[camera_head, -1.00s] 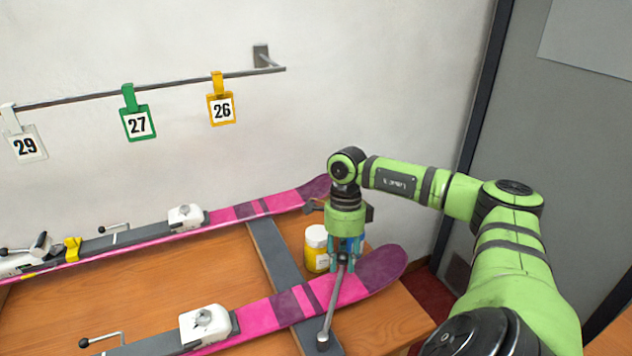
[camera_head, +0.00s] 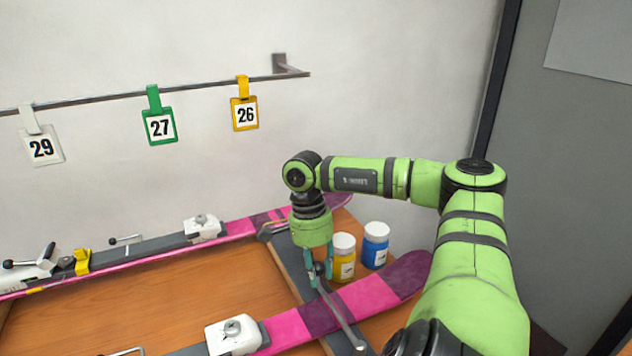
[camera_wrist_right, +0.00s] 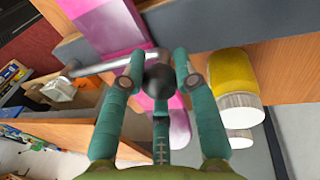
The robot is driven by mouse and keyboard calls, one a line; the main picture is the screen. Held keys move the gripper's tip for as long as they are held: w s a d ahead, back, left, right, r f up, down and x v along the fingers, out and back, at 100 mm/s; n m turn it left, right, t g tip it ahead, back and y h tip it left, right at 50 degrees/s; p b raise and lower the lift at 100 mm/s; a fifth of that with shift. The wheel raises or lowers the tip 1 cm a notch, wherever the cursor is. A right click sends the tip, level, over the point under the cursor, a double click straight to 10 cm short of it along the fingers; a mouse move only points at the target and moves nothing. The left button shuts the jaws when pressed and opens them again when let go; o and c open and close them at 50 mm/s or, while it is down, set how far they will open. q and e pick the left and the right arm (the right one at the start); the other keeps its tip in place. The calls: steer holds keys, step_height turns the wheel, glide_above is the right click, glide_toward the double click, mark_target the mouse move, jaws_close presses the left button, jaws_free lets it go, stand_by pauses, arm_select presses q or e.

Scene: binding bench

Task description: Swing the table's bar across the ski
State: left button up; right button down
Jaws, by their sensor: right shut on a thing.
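The metal bar (camera_head: 343,318) has a dark ball knob at its far end and passes over the near pink and purple ski (camera_head: 373,292), slanting in the head view. Its other end sits on the dark crosspiece (camera_head: 283,258) at the near side of the ski. My right gripper (camera_head: 318,272) points down and is shut on the knob, beyond the ski's far edge. In the right wrist view the fingers close around the black knob (camera_wrist_right: 159,81), and the bar (camera_wrist_right: 105,66) runs left from it. Whether the bar touches the ski is unclear. My left gripper is out of view.
A yellow jar (camera_head: 343,262) and a blue jar (camera_head: 375,245) with white lids stand close right of my right gripper. A second pink ski (camera_head: 240,228) lies at the back. Number tags hang on a wall rail (camera_head: 190,89). The wooden tabletop (camera_head: 190,292) between the skis is clear.

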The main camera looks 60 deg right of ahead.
steer(key=shift+a, duration=0.1)
stand_by(0.4)
steer(key=c, duration=0.9)
jaws_free()
steer(key=shift+w, duration=0.1)
steer(key=shift+a, duration=0.1)
steer(key=shift+r, duration=0.2)
steer(key=r, duration=0.2)
steer(key=w+r, duration=0.1)
steer(key=r, duration=0.2)
steer(key=shift+w, duration=0.1)
steer(key=shift+w+d+r, duration=0.1)
steer(key=shift+d+r, duration=0.15)
steer(key=shift+r, duration=0.7)
steer(key=shift+r, duration=0.1)
